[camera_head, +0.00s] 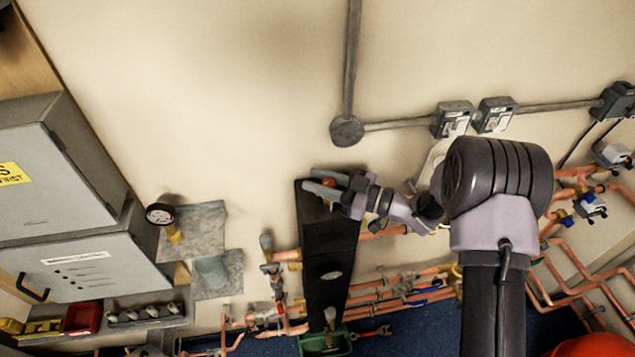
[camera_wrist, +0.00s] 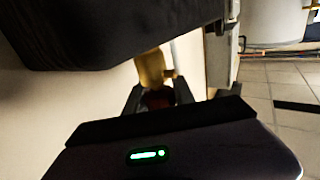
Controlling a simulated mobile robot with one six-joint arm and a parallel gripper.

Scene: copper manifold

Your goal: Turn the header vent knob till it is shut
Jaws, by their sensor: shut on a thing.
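The header vent knob (camera_head: 329,182) is a small red piece near the top of a tall black column (camera_head: 325,250). My gripper (camera_head: 322,183) reaches in from the right and is shut on the knob, one finger above it and one below. In the wrist view the knob (camera_wrist: 158,99) shows as a dark red shape between my two fingertips, below a brass fitting (camera_wrist: 151,70) with a small side spout. The fingers and shadow hide much of the knob, so its turned position cannot be told.
Copper pipes (camera_head: 400,296) with valves run low along the wall. A pressure gauge (camera_head: 160,214) and grey plates stand left of the column, beside grey cabinets (camera_head: 50,180). A grey conduit (camera_head: 390,125) crosses the wall above.

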